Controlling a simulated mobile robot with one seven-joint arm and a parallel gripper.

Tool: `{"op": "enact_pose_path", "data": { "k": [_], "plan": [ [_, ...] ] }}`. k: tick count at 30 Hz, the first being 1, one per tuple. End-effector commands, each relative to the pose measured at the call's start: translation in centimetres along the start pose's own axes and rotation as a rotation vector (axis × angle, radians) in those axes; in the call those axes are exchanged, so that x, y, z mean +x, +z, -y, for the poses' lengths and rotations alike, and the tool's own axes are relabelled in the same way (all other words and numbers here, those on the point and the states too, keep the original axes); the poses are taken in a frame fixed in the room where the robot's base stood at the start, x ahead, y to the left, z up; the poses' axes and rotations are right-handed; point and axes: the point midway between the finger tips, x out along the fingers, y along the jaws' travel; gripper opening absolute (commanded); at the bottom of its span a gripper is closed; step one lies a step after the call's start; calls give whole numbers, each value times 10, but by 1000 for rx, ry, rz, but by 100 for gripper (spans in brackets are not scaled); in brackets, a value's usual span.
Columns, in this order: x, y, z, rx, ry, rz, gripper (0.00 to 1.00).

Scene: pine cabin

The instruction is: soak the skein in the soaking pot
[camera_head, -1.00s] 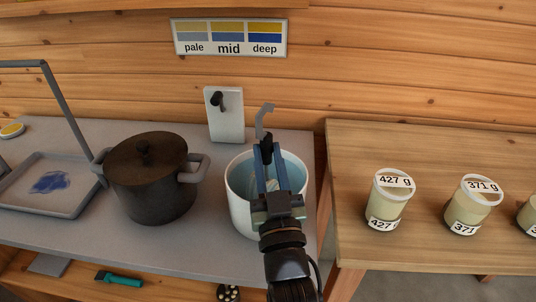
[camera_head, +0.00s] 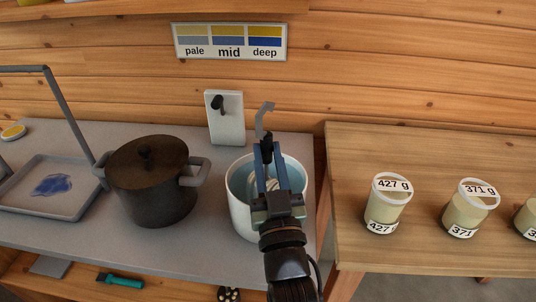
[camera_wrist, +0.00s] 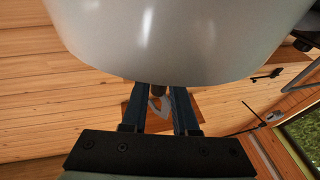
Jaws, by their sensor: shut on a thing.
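The soaking pot (camera_head: 240,211) is a white round pot with pale blue water inside, near the right end of the grey counter. In the wrist view its white outer wall (camera_wrist: 180,40) fills the top. My gripper (camera_head: 264,148) is over the pot, shut on a dark grip piece with a grey hook (camera_head: 264,116) above it, which looks like the skein's hanger. Pale strands, apparently the skein (camera_head: 271,184), show inside the pot between my fingers. My fingers and wrist hide much of it. I cannot tell how deep it sits in the water.
A dark lidded pot (camera_head: 151,187) stands just left of the soaking pot. A grey tray (camera_head: 75,208) with a blue patch is farther left. A wall plate with a black lever (camera_head: 226,120) is behind. Jars labelled 427 g (camera_head: 386,207) and 371 g (camera_head: 467,210) stand on the right table.

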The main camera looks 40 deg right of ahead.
Motion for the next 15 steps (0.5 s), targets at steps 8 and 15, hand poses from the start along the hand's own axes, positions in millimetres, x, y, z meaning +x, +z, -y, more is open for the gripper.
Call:
{"op": "enact_pose_path", "data": {
  "k": [8,15],
  "plan": [
    [9,-30,0,0,0,-3,0],
    [16,-51,0,0,0,-3,0]
  ]
}}
